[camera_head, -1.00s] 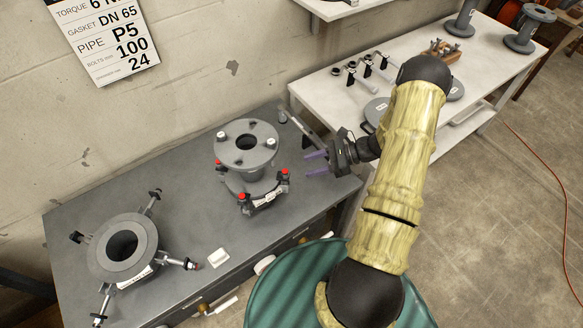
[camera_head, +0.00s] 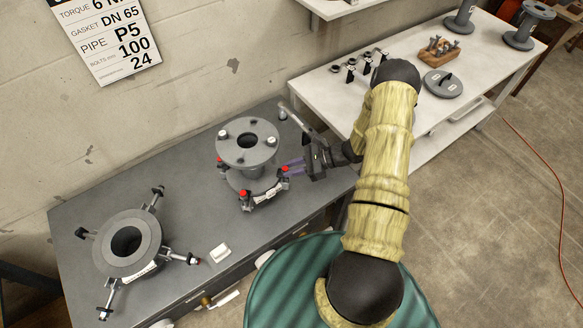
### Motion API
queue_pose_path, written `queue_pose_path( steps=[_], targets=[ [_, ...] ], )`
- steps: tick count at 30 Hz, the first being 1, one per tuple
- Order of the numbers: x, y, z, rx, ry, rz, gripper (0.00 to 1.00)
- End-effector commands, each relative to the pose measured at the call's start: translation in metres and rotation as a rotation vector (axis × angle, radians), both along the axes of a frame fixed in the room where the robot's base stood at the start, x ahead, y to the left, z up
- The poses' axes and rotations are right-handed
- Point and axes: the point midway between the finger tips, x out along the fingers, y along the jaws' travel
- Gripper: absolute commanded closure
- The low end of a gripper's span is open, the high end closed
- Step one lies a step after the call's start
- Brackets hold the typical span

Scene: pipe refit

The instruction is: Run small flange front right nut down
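The small flange assembly (camera_head: 247,143) stands upright on the grey bench, a spool with an upper flange over a lower clamped one. Red-tipped bolt ends show around the lower flange, with a front right one (camera_head: 284,169) and a front one (camera_head: 243,193). The nut itself is too small to make out.
A larger flange ring (camera_head: 127,243) with bolts splayed outward lies at the bench's left. A small white block (camera_head: 220,252) lies near the front edge. A wrench-like tool (camera_head: 297,122) lies behind my gripper. A white table (camera_head: 325,92) holds tools and parts.

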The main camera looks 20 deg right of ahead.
Motion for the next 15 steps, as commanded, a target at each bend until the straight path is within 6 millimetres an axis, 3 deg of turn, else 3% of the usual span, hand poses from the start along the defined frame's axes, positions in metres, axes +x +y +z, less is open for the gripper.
queue_pose_path(
  steps=[15],
  targets=[
    [-0.0021, -0.0005, -0.0002, 0.002, 0.002, -0.093, 1.00]
  ],
)
